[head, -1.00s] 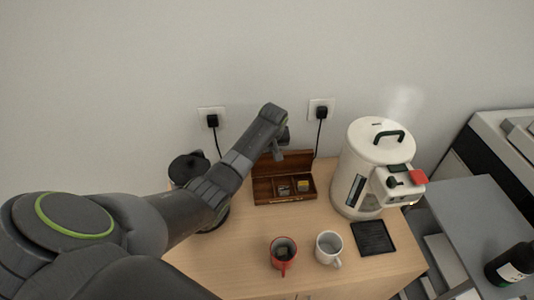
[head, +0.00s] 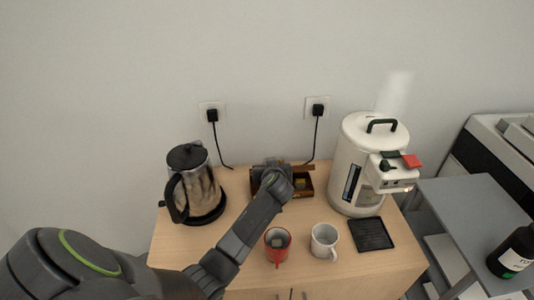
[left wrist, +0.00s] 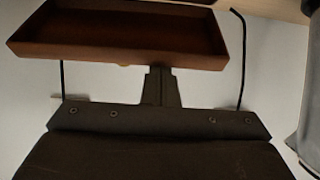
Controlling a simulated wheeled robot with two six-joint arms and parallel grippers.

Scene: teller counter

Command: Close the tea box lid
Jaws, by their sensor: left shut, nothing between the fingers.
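The brown wooden tea box (head: 307,192) sits at the back of the counter, largely hidden behind my left arm and gripper. Part of its inside, with a yellowish packet, shows at the right, so it is not fully covered. A reddish-brown strip, apparently the lid (head: 304,167), shows above that opening. My left gripper (head: 268,166) is over the box at the lid. In the left wrist view a shallow brown wooden panel with raised rims, likely the lid (left wrist: 120,30), fills the top. The shut, empty fingers (left wrist: 162,75) are at its edge; contact is unclear. My right gripper is out of view.
A kettle (head: 188,158) stands left of the box. A white urn (head: 352,150) stands right of it, with a black tray (head: 371,234) in front. A red mug (head: 277,255) and white mug (head: 324,250) are near my forearm. The wall is close behind.

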